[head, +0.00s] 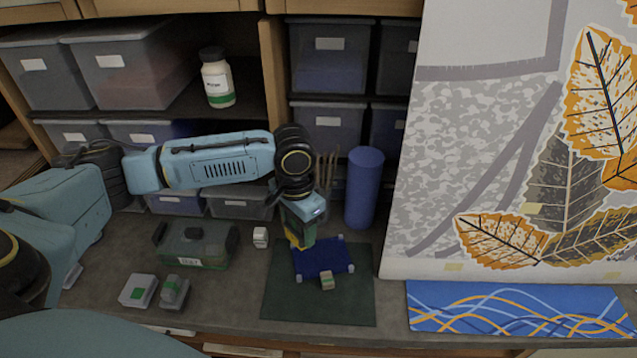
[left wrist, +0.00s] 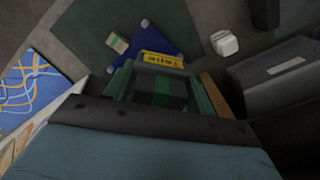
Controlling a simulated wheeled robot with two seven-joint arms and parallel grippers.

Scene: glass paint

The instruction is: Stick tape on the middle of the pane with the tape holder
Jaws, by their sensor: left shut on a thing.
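The dark blue pane (head: 325,259), with pale pieces at its visible corners, lies on a dark green mat (head: 350,305). It also shows in the left wrist view (left wrist: 172,30). My left gripper (head: 300,238) is over the pane's far left part, pointing down. It is shut on the tape holder, a dark block with a green band (left wrist: 165,92) and a yellow front plate (left wrist: 162,59). The gripper hides part of the pane, and I cannot tell whether the holder touches it. My right gripper is not in view.
A small green-striped block (head: 327,281) sits at the pane's near edge. A white cube (head: 260,237) and a green case (head: 195,244) stand to the left. A blue cylinder (head: 363,188) stands behind. A large leaf-patterned panel (head: 480,150) rises at the right.

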